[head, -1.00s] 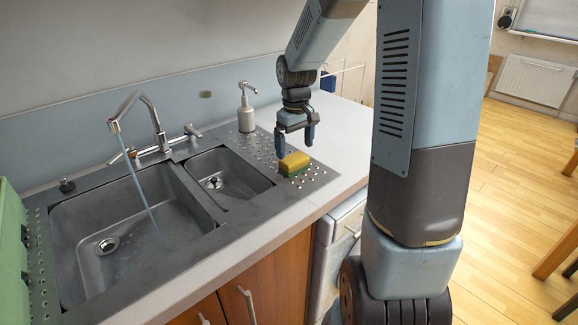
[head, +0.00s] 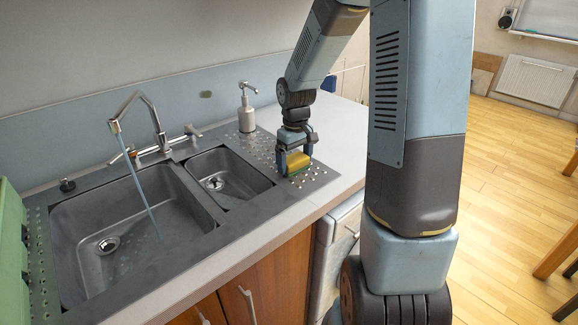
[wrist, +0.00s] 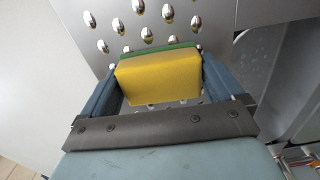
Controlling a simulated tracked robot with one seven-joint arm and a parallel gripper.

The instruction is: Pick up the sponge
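The sponge, yellow with a green layer, lies on the perforated drainboard (head: 318,174) right of the small basin. It shows between my fingers in the head view (head: 297,161) and large in the wrist view (wrist: 160,80). My gripper (head: 295,164) is lowered over it, pointing down, one finger on each side. In the wrist view the fingers (wrist: 160,84) stand wide apart, very close to the sponge's ends; whether they touch it is hard to tell. The fingers hide part of the sponge in the head view.
The small basin (head: 226,184) and large basin (head: 112,240) lie to the left, with a running faucet (head: 152,120). A soap dispenser (head: 246,110) stands behind the drainboard. A green container (head: 10,250) is at the far left. The countertop (head: 342,130) on the right is clear.

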